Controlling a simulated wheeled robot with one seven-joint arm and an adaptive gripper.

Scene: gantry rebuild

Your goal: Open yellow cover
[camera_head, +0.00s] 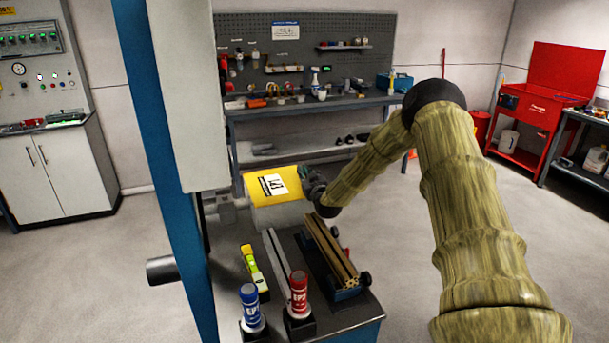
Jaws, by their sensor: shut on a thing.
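The yellow cover (258,186) sits on top of a pale grey housing (278,216) just right of the blue and grey column. It carries a white label with dark print, and its upper face is tilted toward me. My gripper (307,178) is at the right edge of the cover, at the end of my arm, which reaches in from the right. The gripper is shut on the cover's right edge; the fingertips are small and partly hidden.
A blue bottle (250,306), a red bottle (299,293), a yellow-green level (253,268) and a rail block (328,250) stand on the bench in front. A blue column (165,150) rises at left. A workbench (300,106) stands behind. Open floor lies between.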

